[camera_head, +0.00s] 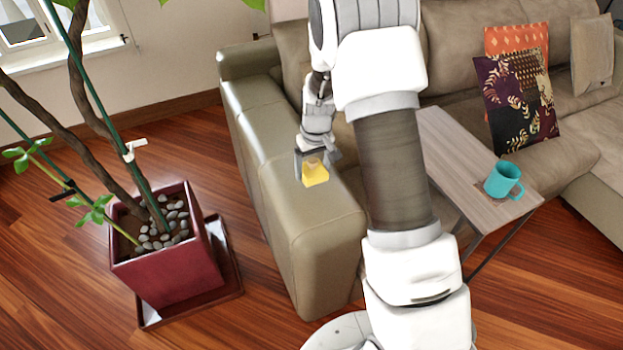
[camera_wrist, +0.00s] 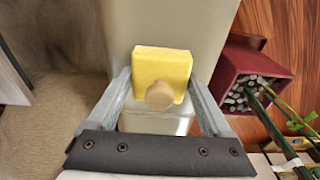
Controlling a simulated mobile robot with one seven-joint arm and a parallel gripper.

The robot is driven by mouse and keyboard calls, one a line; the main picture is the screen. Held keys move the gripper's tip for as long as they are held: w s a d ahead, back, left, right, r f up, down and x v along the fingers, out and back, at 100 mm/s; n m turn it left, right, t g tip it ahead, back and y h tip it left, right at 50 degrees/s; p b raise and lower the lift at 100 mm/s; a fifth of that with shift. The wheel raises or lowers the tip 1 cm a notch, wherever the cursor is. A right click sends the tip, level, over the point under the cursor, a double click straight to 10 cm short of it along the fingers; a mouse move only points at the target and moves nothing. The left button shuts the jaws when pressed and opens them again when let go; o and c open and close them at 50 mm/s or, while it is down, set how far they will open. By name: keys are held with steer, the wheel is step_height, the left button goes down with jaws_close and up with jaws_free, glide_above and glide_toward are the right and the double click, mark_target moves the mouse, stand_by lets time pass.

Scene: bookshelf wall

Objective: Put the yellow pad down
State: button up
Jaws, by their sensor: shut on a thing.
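The yellow pad (camera_head: 315,173) is a small yellow block at my gripper, over the sofa's armrest (camera_head: 322,232) in the head view. In the wrist view the yellow pad (camera_wrist: 160,68) lies between the two fingers, with a round tan knob (camera_wrist: 160,96) on its near side. My gripper (camera_head: 314,160) is shut on it; the fingers (camera_wrist: 160,102) also show in the wrist view. The armrest's smooth surface is below the pad. I cannot tell whether the pad touches it.
A red planter (camera_head: 170,262) with a plant and pebbles stands left of the armrest. A narrow side table (camera_head: 465,170) with a teal mug (camera_head: 503,180) stands right of my arm. Patterned cushions (camera_head: 516,95) rest on the sofa. The armrest around the pad looks clear.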

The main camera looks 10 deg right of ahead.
mark_target(312, 179)
steer(key=shift+a+f+b, duration=0.15)
steer(key=shift+f+b, duration=0.2)
steer(key=shift+f, duration=1.7)
steer(key=shift+f, duration=0.1)
steer(key=shift+f, duration=0.15)
steer(key=o, duration=1)
steer(key=r, duration=0.4)
steer(key=s+r+p, duration=0.1)
steer(key=r, duration=0.3)
steer(key=r+p, duration=0.1)
steer(key=r, duration=0.3)
steer(key=shift+s+r, duration=0.15)
steer(key=shift+s, duration=0.1)
steer(key=s+r+m+t, duration=0.1)
steer(key=s+r, duration=0.4)
steer(key=r, duration=0.3)
steer(key=s+r+t, duration=0.1)
steer(key=s+r, duration=0.4)
steer(key=r, duration=0.2)
steer(key=s+r, duration=0.2)
steer(key=s, duration=0.3)
steer(key=s+r+t, duration=0.1)
steer(key=s+r, duration=0.1)
steer(key=s, duration=0.4)
steer(key=s+r+m+t, duration=0.1)
steer(key=s+r, duration=0.1)
steer(key=s, duration=0.4)
